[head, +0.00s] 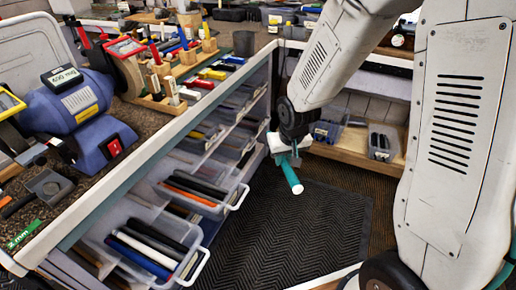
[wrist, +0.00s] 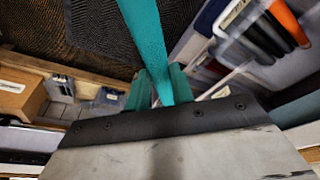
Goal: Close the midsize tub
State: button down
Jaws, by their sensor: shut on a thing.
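My gripper (head: 285,152) hangs over the floor to the right of the tub rack. It is shut on a teal golf grip (head: 291,178), which slants down and forward; the grip also runs up from the jaws in the wrist view (wrist: 144,35). A clear tub with a white handle (head: 240,197) is pulled out of the rack and holds orange and dark grips. Below it, another clear tub (head: 196,268) also sticks out, with black, blue and white grips. I cannot tell which one is the midsize tub. The gripper touches neither.
A worktop (head: 85,205) with a blue grinder (head: 75,105) and hand tools runs along the left. Smaller tubs (head: 383,142) stand on a low wooden shelf (head: 345,152) behind my arm. A black mat (head: 300,225) covers clear floor before the rack.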

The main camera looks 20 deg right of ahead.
aim_at(218, 194)
jog(key=z, duration=1.7)
jog(key=i, duration=1.55)
jog(key=u, duration=3.6)
jog(key=i, duration=0.25)
jog(key=u, duration=0.2)
